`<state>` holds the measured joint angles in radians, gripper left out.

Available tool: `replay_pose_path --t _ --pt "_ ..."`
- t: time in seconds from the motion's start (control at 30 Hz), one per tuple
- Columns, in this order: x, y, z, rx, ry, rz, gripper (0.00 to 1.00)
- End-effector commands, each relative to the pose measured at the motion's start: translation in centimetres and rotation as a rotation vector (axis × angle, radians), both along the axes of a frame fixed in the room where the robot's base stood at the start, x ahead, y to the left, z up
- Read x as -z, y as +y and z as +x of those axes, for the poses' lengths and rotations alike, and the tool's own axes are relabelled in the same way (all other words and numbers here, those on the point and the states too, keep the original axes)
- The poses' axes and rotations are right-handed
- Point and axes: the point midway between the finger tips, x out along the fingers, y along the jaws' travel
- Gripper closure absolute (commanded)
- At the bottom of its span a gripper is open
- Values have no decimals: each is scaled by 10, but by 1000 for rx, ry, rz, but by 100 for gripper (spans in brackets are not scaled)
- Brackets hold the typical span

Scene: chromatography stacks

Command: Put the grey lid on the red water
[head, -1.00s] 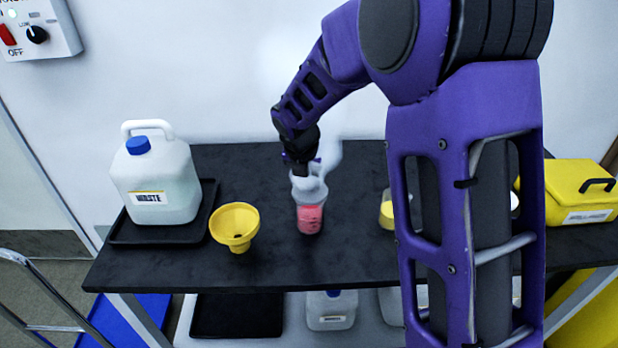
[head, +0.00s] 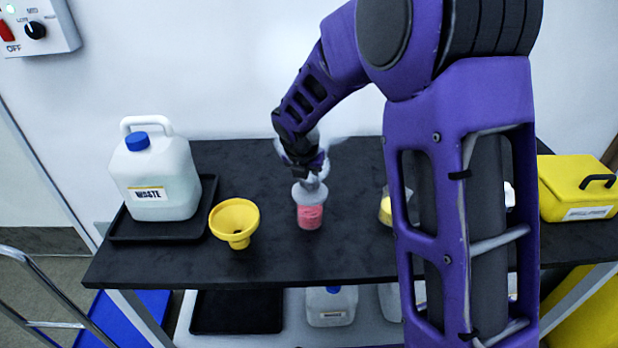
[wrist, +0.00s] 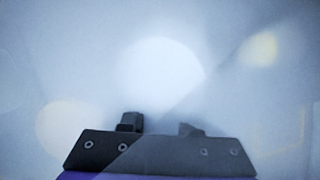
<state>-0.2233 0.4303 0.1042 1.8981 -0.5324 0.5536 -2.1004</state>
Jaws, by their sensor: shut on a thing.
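The red water (head: 310,217) stands in a clear beaker in the middle of the black table in the head view. The grey lid (head: 309,194) is at the beaker's mouth, over the red water. I cannot tell whether it rests fully on the rim. My gripper (head: 312,178) is directly above, shut on the lid from the top, with pale vapour around it. In the wrist view white haze hides nearly everything; only the dark fingers of my gripper (wrist: 160,127) and a bright round blur show.
A yellow funnel (head: 234,223) stands left of the beaker. A white waste jug (head: 156,178) sits on a black tray (head: 140,233) at the far left. A beaker with yellow contents (head: 386,211) is partly behind my arm. A yellow case (head: 575,185) is at the right.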

Motion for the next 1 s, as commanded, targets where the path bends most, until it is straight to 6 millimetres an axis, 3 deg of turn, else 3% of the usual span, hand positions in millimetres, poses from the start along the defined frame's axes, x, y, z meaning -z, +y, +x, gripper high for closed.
replay_pose_path --t 0.87,0.9,1.0 --pt "9 0 0 0 0 1 100" --pt "9 0 0 0 0 1 69" --pt "9 0 0 0 0 1 51"
